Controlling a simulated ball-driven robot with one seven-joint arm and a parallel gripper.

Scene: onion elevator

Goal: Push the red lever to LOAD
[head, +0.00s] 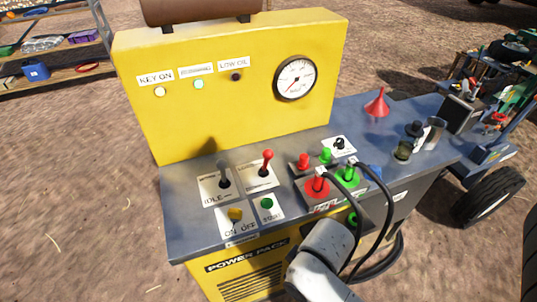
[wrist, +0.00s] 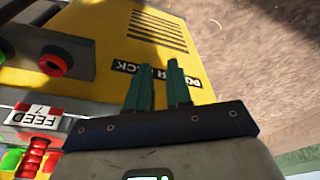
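The red lever (head: 267,161) stands on a white plate on the grey top of the yellow power pack, in the head view. Its red knob points up with a slight tilt to the right; the plate's lettering is too small to read. My gripper (wrist: 158,72) shows in the wrist view with two green fingers, a narrow gap between them and nothing held. It is over the front of the power pack, by the "POWER PACK" label, apart from the lever. In the head view my arm is at the lower middle and the fingers are hidden. The lever is not in the wrist view.
A black lever (head: 224,178) marked IDLE stands left of the red one. Red and green connectors with black hoses (head: 377,210) stand to the right. A red funnel (head: 377,104) is farther back.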

